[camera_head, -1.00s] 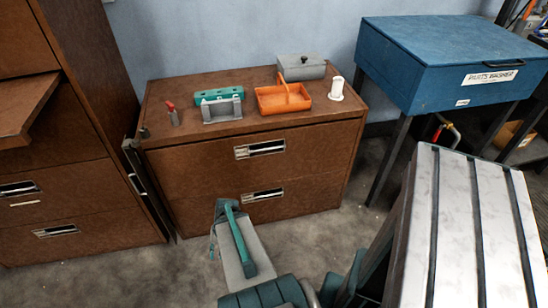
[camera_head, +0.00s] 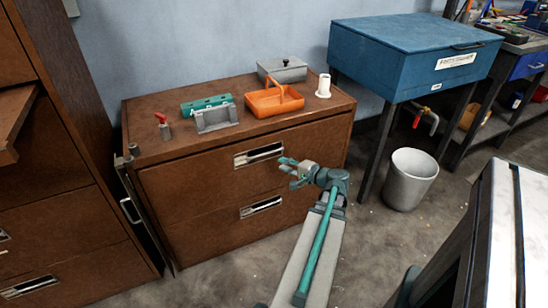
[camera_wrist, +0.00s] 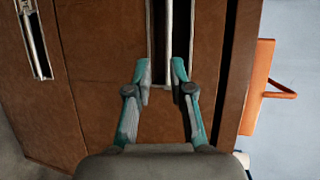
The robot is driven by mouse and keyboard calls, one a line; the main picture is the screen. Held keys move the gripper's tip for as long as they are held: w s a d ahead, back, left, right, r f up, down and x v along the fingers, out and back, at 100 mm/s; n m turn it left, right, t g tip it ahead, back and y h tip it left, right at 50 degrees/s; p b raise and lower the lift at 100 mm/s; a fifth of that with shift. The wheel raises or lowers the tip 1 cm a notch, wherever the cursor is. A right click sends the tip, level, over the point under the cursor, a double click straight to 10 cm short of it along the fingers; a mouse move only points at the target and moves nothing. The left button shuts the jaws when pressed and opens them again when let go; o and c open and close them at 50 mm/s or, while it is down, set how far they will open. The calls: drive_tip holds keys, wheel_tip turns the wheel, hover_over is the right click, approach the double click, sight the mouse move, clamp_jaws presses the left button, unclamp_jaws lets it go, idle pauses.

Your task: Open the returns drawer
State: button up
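The low brown cabinet has an upper drawer (camera_head: 205,178) and a lower drawer (camera_head: 210,226), both shut. No readable label shows which is the returns drawer. The upper drawer's pale recessed handle (camera_head: 259,154) also shows upright in the wrist view (camera_wrist: 170,25). The lower handle (camera_head: 261,206) shows at the wrist view's upper left (camera_wrist: 35,40). My gripper (camera_head: 286,171) is just in front of the upper drawer, right of its handle. In the wrist view my gripper (camera_wrist: 160,72) is open, its fingers apart with the handle lined up between them. I cannot tell whether they touch it.
An orange basket (camera_head: 273,103), a grey lidded box (camera_head: 283,70) and several other things stand on the cabinet top. A tall brown cabinet (camera_head: 60,200) stands left. A blue box-topped stand (camera_head: 405,65) and a grey bin (camera_head: 410,178) stand right.

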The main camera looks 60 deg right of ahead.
sight(265, 154)
drive_tip(key=shift+t, duration=0.3)
drive_tip(key=x, duration=0.7)
drive_tip(key=r+b+x, duration=0.1)
drive_tip(key=x, duration=0.2)
drive_tip(key=shift+w+d+f, duration=0.15)
drive_tip(key=shift+w+d, duration=0.1)
drive_tip(key=shift+w, duration=0.2)
clamp_jaws()
